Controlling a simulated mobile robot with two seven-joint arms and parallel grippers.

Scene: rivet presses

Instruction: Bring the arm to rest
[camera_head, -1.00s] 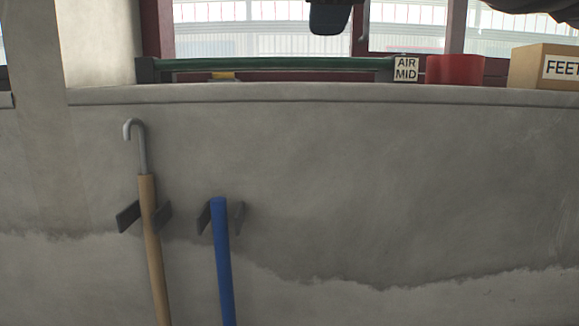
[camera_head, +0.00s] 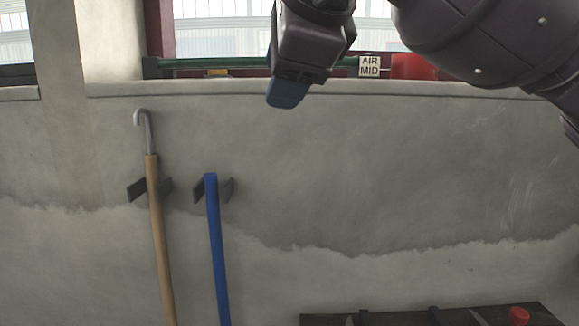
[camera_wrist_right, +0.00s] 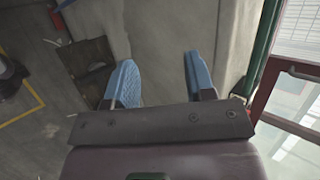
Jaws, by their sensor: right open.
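My right gripper (camera_head: 287,92) hangs from the top of the head view, in front of the window ledge, on a dark arm that comes in from the upper right. Its blue fingers are seen nearly edge-on there. In the right wrist view the two blue fingers of the right gripper (camera_wrist_right: 160,82) stand apart, with nothing between them. Bare wall shows behind the gap. My left gripper is in neither view.
A hooked pole (camera_head: 159,235) and a blue pole (camera_head: 216,250) stand in wall brackets. The ledge holds an "AIR MID" sign (camera_head: 369,66) and a red object (camera_head: 412,66), partly behind my arm. A dark rack (camera_head: 400,320) shows at the bottom right.

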